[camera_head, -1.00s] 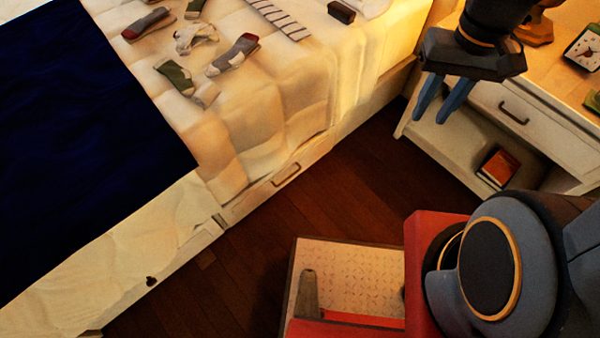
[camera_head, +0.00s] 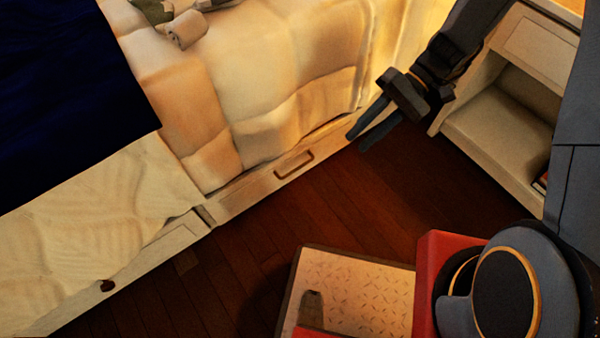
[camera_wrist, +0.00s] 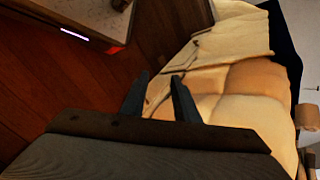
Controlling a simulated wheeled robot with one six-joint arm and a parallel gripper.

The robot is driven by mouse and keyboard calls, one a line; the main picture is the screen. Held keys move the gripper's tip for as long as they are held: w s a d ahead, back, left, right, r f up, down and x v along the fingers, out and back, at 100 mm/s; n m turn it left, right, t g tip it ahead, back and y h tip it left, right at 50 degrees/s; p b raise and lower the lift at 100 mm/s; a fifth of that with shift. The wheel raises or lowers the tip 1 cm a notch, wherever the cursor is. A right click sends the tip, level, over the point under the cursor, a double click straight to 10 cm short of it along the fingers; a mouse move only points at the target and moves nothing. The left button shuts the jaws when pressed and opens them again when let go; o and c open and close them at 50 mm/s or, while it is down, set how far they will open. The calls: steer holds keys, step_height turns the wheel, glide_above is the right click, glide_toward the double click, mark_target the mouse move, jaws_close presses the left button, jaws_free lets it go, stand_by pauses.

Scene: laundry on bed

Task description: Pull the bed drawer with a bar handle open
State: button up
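The bed drawer with a bar handle (camera_head: 262,184) is in the side of the bed, below the hanging quilt, and looks shut. Its brown bar handle (camera_head: 294,164) shows at the middle of its front. My gripper (camera_head: 356,143) is open and empty over the floor, to the right of the handle and apart from it. In the wrist view my gripper's two fingers (camera_wrist: 158,82) are spread, pointing toward the bed side. The drawer front (camera_wrist: 182,62) shows there as a narrow strip beyond the fingertips; the handle is hard to make out.
A nightstand (camera_head: 500,125) stands at the right, near my arm. The quilt (camera_head: 270,85) hangs just above the bar-handle drawer. Wooden floor (camera_head: 330,205) before the drawer is clear.

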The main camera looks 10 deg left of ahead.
mark_target(298, 167)
steer(key=w+a+f+y+b, duration=0.3)
steer(key=f+b, duration=0.3)
steer(key=f, duration=0.4)
steer(key=w+a+f+y+b, duration=0.25)
steer(key=a+f+b, duration=0.2)
steer(key=f, duration=0.55)
steer(key=w+a+f+y+b, duration=0.25)
steer(key=f+b, duration=0.35)
steer(key=f, duration=0.4)
steer(key=shift+n, duration=0.4)
steer(key=shift+r+b+x, duration=0.15)
steer(key=shift+b+x, duration=0.6)
steer(key=shift+x, duration=1.1)
steer(key=shift+r+b+x, duration=0.1)
steer(key=shift+b+x, duration=0.6)
steer(key=shift+x, duration=1.2)
jaws_close()
